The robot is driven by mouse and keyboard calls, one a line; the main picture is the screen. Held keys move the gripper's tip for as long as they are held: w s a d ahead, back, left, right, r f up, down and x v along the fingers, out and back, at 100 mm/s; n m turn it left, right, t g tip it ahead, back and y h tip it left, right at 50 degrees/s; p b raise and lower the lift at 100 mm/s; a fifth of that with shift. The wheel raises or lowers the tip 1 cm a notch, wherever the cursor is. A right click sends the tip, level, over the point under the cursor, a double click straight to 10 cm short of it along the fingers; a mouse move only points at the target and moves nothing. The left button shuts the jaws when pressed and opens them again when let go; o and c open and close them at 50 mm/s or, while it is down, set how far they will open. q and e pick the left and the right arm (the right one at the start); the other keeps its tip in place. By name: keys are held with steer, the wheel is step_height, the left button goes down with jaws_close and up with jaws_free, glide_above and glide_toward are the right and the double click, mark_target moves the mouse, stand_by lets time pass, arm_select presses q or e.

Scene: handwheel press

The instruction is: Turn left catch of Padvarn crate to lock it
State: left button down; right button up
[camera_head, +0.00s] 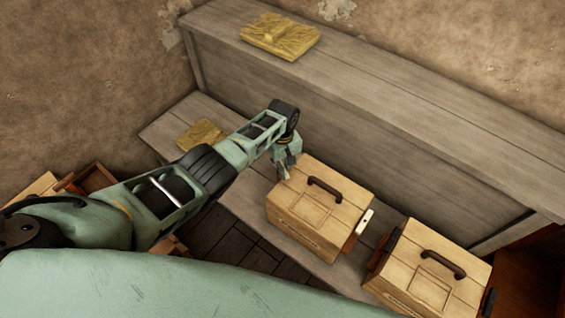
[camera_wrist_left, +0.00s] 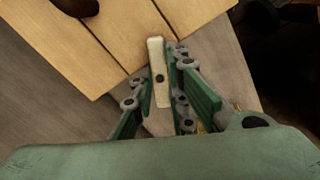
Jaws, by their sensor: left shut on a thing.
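A light wooden crate (camera_head: 311,222) with a dark handle stands on the bench; the lettering on its front is too small to read. My left gripper (camera_head: 285,171) is at this crate's left side. In the left wrist view the gripper (camera_wrist_left: 162,105) is shut on a pale catch (camera_wrist_left: 157,57), a narrow bar with a dark pivot. The catch's upper end reaches the crate's wooden edge (camera_wrist_left: 125,47). In the head view this catch is largely hidden by the gripper. Another pale catch (camera_head: 365,217) is on the crate's right side. My right gripper is not in view.
A second wooden crate (camera_head: 418,288) with a dark handle stands close by on the right. A yellowish block (camera_head: 280,36) lies on the upper shelf and another (camera_head: 200,134) on the bench at left. Bare bench (camera_head: 258,183) shows left of the first crate.

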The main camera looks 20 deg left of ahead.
arm_select(q)
steer(key=n+p, duration=0.1)
steer(key=n, duration=0.4)
steer(key=shift+n, duration=0.3)
steer(key=shift+w, duration=0.1)
steer(key=shift+r, duration=0.1)
steer(key=c, duration=1.7)
jaws_free()
